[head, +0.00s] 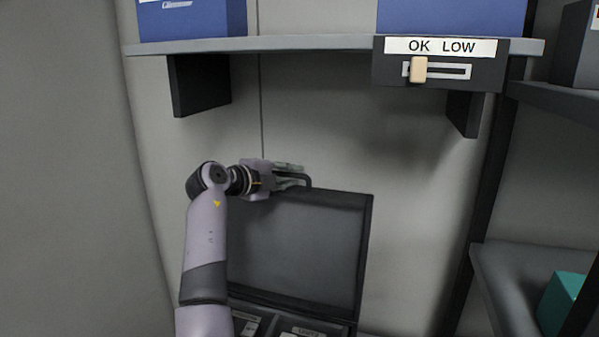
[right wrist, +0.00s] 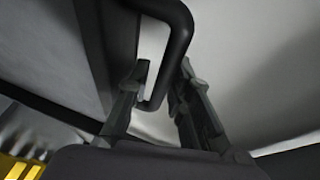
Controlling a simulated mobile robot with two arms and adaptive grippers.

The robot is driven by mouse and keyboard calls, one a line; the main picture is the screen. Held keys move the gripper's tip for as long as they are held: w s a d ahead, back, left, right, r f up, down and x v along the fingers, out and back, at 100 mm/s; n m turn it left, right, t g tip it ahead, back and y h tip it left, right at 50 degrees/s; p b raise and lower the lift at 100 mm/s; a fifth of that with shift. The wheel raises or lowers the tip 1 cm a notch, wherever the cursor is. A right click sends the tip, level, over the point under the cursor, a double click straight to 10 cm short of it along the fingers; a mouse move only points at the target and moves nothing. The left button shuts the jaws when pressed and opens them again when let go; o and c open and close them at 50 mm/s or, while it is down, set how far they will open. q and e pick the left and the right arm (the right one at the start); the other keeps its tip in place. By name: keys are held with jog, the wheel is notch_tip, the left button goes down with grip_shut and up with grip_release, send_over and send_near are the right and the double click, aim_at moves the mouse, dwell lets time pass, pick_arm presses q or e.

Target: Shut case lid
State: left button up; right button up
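The case lid (head: 295,245) stands raised and upright in the head view, its dark grey inner face toward me. The case base (head: 309,324) shows below it at the bottom edge, mostly cut off. A black handle (head: 301,178) is at the lid's top edge. In the right wrist view the handle (right wrist: 178,48) runs down between the two fingers of my right gripper (right wrist: 163,75). The fingers stand apart with gaps beside the bar; contact is unclear. In the head view my right gripper (head: 288,172) is at the lid's top left. My left gripper is out of view.
A shelf (head: 300,43) with blue boxes (head: 190,20) is above the lid. An "OK LOW" slider panel (head: 440,62) hangs from its front. Side shelves (head: 500,285) stand at the right, with a teal box (head: 562,300). The wall between is bare.

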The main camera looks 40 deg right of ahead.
jog(key=shift+a+r, duration=0.1)
jog(key=shift+a, duration=0.15)
jog(key=shift+c, duration=0.5)
grip_shut()
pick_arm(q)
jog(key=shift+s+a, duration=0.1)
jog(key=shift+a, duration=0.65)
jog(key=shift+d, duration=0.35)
pick_arm(e)
jog(key=shift+d, duration=0.1)
